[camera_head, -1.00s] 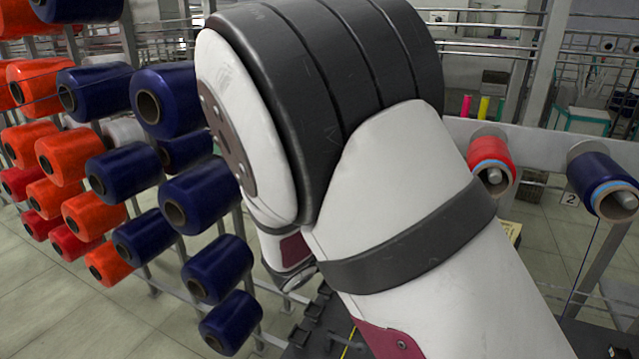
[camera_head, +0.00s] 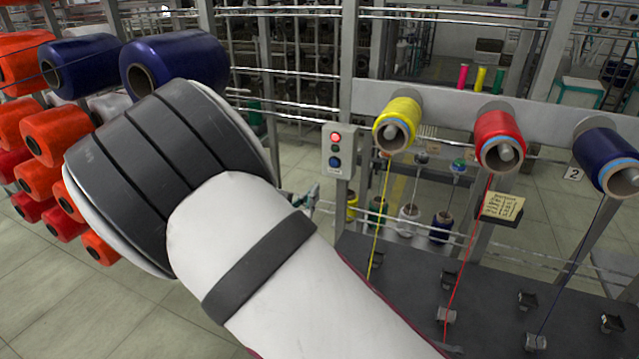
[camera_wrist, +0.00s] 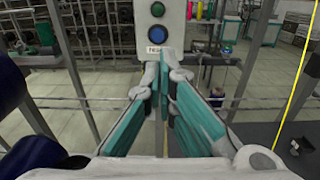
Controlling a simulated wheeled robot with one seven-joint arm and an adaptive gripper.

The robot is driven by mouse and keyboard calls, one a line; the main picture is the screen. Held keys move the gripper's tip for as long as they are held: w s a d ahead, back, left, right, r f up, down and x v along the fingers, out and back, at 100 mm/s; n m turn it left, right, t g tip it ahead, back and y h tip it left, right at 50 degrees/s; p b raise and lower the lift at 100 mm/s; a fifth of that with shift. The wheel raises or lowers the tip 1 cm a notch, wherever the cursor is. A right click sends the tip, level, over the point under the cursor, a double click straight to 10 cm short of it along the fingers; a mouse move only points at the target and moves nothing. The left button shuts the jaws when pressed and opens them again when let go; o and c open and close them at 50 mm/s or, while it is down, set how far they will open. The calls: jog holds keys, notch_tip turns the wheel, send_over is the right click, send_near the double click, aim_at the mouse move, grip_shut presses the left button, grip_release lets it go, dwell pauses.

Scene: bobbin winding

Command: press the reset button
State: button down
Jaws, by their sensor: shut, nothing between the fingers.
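A grey control box (camera_head: 338,150) is fixed to a post in the head view. It has a lit red button (camera_head: 335,137) on top, a dark one in the middle and a blue one (camera_head: 335,162) at the bottom. I cannot tell the distance left. In the head view my arm hides most of the gripper.
Yellow (camera_head: 397,126), red (camera_head: 498,138) and blue (camera_head: 606,160) bobbins hang on a rail right of the box, their threads running down to a dark table (camera_head: 400,262). A rack of orange and blue spools stands left. A yellow note (camera_head: 503,205) is below the red bobbin.

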aim_at(335, 164)
jog(key=p+x, duration=0.1)
jog(key=x, duration=1.2)
